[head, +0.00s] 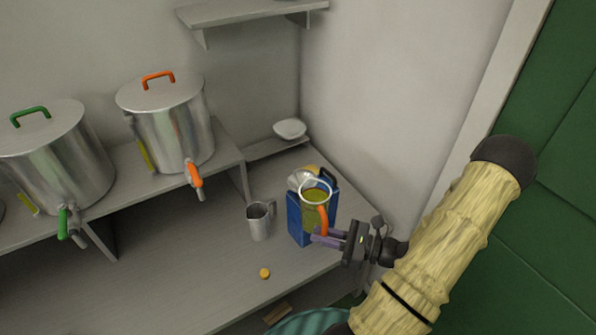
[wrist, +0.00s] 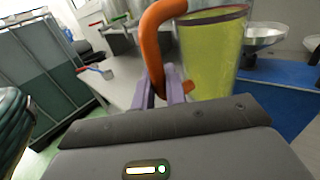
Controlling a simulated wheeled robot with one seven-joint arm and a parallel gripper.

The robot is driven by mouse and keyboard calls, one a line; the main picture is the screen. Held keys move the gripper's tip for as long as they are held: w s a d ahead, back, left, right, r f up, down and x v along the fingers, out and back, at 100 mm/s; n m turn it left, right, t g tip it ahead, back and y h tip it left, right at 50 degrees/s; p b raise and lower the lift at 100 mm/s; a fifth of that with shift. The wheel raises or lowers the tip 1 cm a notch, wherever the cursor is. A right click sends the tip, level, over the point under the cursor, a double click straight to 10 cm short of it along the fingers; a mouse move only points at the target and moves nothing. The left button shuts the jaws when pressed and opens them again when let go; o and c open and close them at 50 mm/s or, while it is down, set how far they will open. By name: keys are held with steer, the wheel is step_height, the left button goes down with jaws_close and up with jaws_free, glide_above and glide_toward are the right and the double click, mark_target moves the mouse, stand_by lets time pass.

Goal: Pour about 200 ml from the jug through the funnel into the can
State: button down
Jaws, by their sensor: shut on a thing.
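The clear jug (head: 315,206) holds yellow-green oil and has an orange handle, which also shows in the wrist view (wrist: 153,40). My gripper (head: 321,236) is shut on that handle; the fingers show in the wrist view (wrist: 166,88). The jug looks about upright. The blue can (head: 295,228) stands on the bench behind the jug, partly hidden by it. The metal funnel (head: 297,178) shows at the can's top, behind the jug; its bowl is also in the wrist view (wrist: 266,33). The funnel's lower end is hidden. No stream of oil shows.
A small metal pitcher (head: 260,221) stands left of the can. An orange-yellow cap (head: 265,273) lies near the bench's front. Steel vats with an orange tap (head: 195,176) and a green tap (head: 64,223) stand on the raised shelf. A white dish (head: 290,129) sits behind.

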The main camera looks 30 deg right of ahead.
mark_target(321, 212)
steer(key=shift+r, duration=0.2)
steer(key=shift+d+r+m+p, duration=0.15)
steer(key=shift+r+m+p, duration=0.25)
steer(key=shift+r+p, duration=0.65)
steer(key=r+m+g+p, duration=0.1)
steer(key=p, duration=0.2)
steer(key=shift+w+r+m+h+p, duration=0.1)
steer(key=shift+w+m+h+p, duration=0.2)
steer(key=shift+w+h+p, duration=0.1)
steer(key=r+p, duration=0.1)
steer(key=p, duration=0.1)
steer(key=w+m+g+p, duration=0.1)
steer(key=shift+w+d+r+m+g+p, duration=0.15)
steer(key=shift+r+m+g+p, duration=0.15)
steer(key=shift+r+p, duration=0.1)
steer(key=shift+w+f+h, duration=0.1)
steer(key=shift+f+h, duration=0.05)
steer(key=shift+h, duration=0.15)
steer(key=shift+w+d+r+m+g+p, duration=0.1)
steer(key=shift+w+r+m+g+p, duration=0.25)
steer(key=shift+p, duration=0.55)
